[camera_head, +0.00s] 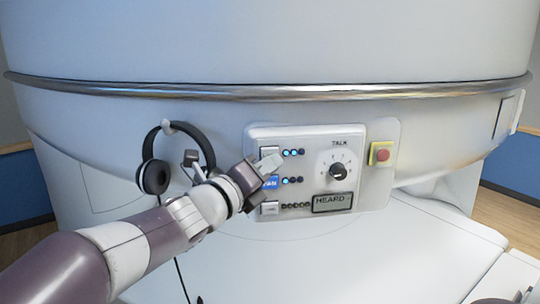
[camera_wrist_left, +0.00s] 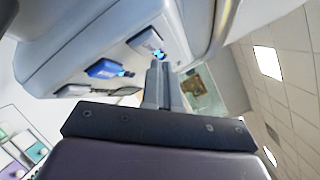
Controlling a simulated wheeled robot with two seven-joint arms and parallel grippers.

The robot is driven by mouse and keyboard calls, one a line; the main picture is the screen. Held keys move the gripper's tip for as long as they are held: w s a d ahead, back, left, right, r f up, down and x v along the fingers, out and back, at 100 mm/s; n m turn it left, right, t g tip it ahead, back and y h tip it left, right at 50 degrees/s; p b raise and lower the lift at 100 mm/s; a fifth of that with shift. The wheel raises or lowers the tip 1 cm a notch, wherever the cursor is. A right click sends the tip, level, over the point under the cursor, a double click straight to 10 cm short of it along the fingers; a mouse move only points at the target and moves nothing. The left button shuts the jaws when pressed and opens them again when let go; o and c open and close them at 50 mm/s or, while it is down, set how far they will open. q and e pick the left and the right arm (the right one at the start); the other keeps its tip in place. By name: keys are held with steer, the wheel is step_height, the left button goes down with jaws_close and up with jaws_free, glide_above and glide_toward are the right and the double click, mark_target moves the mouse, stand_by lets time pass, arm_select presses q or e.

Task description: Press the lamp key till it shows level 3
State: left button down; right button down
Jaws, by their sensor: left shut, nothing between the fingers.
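The control panel (camera_head: 315,150) has a column of keys on its left. The top key (camera_head: 268,151) is white; its label is too small to read in the head view, and it also shows in the left wrist view (camera_wrist_left: 146,42). Two lights (camera_head: 290,153) beside it look lit blue, and a third looks dark.
A white lower key (camera_head: 270,208), a TALK knob (camera_head: 338,171), a HEARD display (camera_head: 332,203) and a red button (camera_head: 383,155) on yellow are nearby. Black headphones (camera_head: 156,177) hang left of the panel, behind my arm. A metal rail (camera_head: 300,93) runs above.

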arm_select(q)
steer(key=shift+w, duration=0.1)
steer(key=shift+w, duration=0.35)
steer(key=shift+w+a, duration=0.15)
steer(key=shift+w, duration=0.3)
stand_by(0.7)
steer(key=shift+s, duration=0.1)
steer(key=shift+s+b, duration=0.8)
steer(key=shift+d, duration=0.2)
